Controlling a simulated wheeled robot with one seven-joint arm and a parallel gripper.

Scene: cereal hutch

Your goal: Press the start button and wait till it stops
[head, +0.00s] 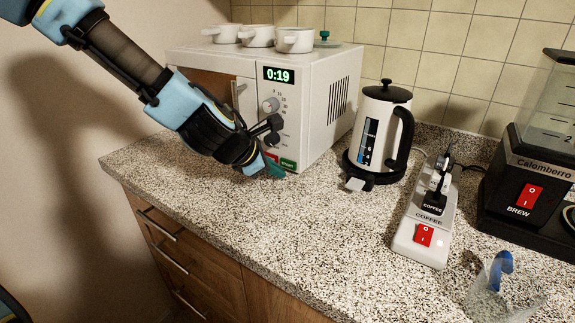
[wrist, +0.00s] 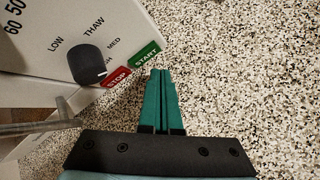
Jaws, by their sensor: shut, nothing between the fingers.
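The white microwave (head: 304,130) stands at the back left of the counter, its lit display (head: 279,74) reading 0:19. Its green start button (head: 288,164) sits low on the front panel, beside the red stop button. In the wrist view the start button (wrist: 145,54) and the stop button (wrist: 116,76) are both plain to see, below a black knob (wrist: 88,64). My gripper (head: 277,169) is shut and empty. Its green fingertips (wrist: 161,72) are just below the start button in the wrist view; I cannot tell whether they touch it.
The counter's front middle (head: 290,225) is clear.

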